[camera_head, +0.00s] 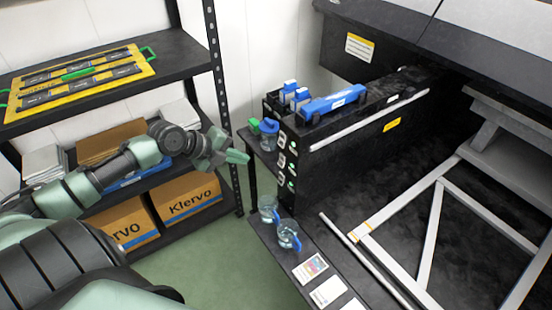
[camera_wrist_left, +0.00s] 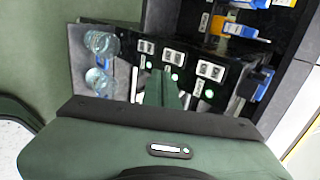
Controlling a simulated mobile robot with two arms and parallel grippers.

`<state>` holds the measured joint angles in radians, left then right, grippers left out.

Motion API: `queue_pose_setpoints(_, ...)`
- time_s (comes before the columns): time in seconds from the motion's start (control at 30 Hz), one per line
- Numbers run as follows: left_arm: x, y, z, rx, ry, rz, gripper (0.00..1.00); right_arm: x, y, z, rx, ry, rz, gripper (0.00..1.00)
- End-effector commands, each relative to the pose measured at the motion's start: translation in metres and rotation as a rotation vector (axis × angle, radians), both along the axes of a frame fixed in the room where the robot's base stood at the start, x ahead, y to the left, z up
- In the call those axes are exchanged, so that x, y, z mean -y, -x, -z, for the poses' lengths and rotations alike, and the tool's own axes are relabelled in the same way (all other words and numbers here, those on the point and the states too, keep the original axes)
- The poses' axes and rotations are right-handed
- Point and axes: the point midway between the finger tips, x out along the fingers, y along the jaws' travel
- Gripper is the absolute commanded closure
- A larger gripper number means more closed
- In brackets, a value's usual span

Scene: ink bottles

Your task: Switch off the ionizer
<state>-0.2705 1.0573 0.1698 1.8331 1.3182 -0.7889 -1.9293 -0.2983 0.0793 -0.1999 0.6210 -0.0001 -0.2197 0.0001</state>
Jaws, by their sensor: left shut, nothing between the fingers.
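A row of small white-labelled switches with green lights sits on the end face of the black machine (camera_head: 345,150); this switch panel (camera_head: 287,165) also shows in the left wrist view (camera_wrist_left: 174,57). I cannot read which switch belongs to the ionizer. My left gripper (camera_head: 240,157) is shut and empty, a little left of the panel in the head view. In the left wrist view its fingers (camera_wrist_left: 164,88) point at the panel and overlap its lower part. I cannot tell whether they touch it. My right gripper is not in view.
Glass cups (camera_head: 268,209) with blue parts stand on the ledge below the panel. A cup with a blue lid (camera_head: 268,138) and a green piece stand behind. A blue bar (camera_head: 333,102) lies on the machine. A shelf rack (camera_head: 186,55) with boxes stands at left.

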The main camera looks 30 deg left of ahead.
Motion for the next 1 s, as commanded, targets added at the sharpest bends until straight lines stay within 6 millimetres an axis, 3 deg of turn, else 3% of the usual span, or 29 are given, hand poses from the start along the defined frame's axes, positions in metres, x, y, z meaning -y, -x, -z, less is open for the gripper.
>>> queue_pose_setpoints(0.37,0.002,-0.008,0.007,0.003,0.004,-0.006,1.0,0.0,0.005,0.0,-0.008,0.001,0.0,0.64)
queue_pose_setpoints(0.83,0.028,-0.069,0.067,0.001,0.008,-0.008,1.0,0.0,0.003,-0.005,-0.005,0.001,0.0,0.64)
queue_pose_setpoints(1.0,0.037,-0.091,0.075,0.002,0.005,-0.006,1.0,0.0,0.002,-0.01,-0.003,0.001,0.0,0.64)
